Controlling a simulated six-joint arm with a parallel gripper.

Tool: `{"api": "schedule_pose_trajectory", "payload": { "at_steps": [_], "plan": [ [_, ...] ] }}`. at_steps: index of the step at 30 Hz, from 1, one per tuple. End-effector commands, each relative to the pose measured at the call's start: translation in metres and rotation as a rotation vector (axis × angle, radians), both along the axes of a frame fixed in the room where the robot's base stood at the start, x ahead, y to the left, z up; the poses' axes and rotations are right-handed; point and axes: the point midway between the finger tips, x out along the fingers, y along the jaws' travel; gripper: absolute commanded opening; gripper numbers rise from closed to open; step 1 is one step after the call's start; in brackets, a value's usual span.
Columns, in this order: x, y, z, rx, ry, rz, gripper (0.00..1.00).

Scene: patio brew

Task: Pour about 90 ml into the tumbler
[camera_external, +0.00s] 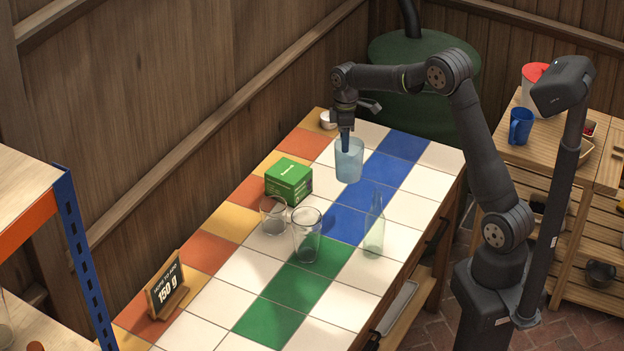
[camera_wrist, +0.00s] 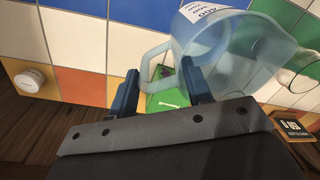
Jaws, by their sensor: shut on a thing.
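A translucent blue jug (camera_external: 349,163) is at the far part of the tiled counter, roughly upright; whether its base touches the tiles is unclear. It also shows in the wrist view (camera_wrist: 225,50), with a white label. My gripper (camera_external: 345,142) is shut on the jug's handle (camera_wrist: 149,58), with its dark blue fingers (camera_wrist: 160,80) either side of it. I cannot make out the liquid level in the jug. A short clear glass (camera_external: 272,222) and a taller clear glass (camera_external: 307,245) stand side by side nearer the camera, apart from the jug. Both look empty; which is the tumbler is unclear.
A green box (camera_external: 289,180) stands between the jug and the short glass. A clear bottle (camera_external: 374,232) stands to the right of the glasses. A sign (camera_external: 166,290) reading "150 g" is at the front left. A small white round thing (camera_external: 327,120) is at the back.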

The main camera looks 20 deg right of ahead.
Motion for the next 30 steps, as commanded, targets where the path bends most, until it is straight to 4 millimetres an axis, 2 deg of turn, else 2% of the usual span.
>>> {"api": "schedule_pose_trajectory", "payload": {
  "at_steps": [6,15,24,30],
  "plan": [
    [0.036,0.036,0.002,0.002,-0.001,-0.037,0.09],
    [0.075,0.083,0.001,0.002,-0.001,-0.091,0.09],
    [0.101,0.127,-0.004,0.004,-0.004,-0.144,0.09],
    [0.111,0.152,-0.008,0.004,-0.004,-0.176,0.09]
  ]
}}
